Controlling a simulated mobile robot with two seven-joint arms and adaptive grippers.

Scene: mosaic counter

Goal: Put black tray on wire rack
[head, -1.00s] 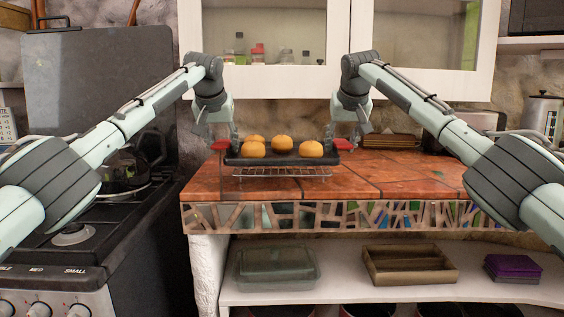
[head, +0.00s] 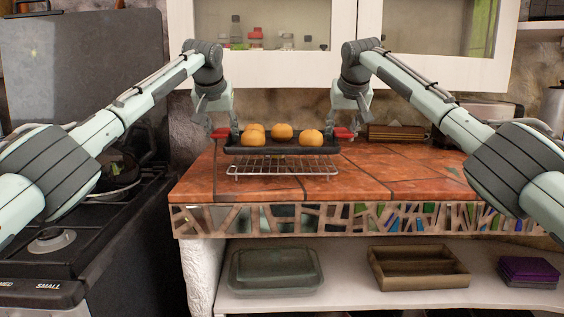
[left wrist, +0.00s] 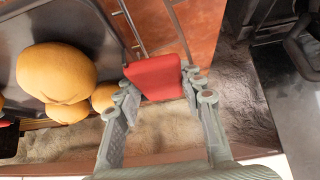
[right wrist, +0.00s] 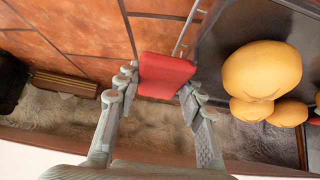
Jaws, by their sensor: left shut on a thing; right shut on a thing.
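The black tray (head: 282,149) carries several round orange-yellow items (head: 311,138) and has a red handle at each end. It looks level and is held over the back part of the wire rack (head: 284,170), with a gap seeming to show between them. My left gripper (head: 221,131) is shut on the tray's left red handle (left wrist: 155,77). My right gripper (head: 342,131) is shut on its right red handle (right wrist: 165,75). The rack stands on the tiled counter, its rear partly hidden by the tray. Rack wires also show beside both handles in the wrist views.
The terracotta counter (head: 400,180) has free room right of the rack. A black stove (head: 70,245) stands at left. A white wall cabinet (head: 345,72) hangs behind. A glass dish (head: 276,272) and a wooden box (head: 418,267) sit on the shelf below. A slatted wooden item (head: 398,132) lies behind.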

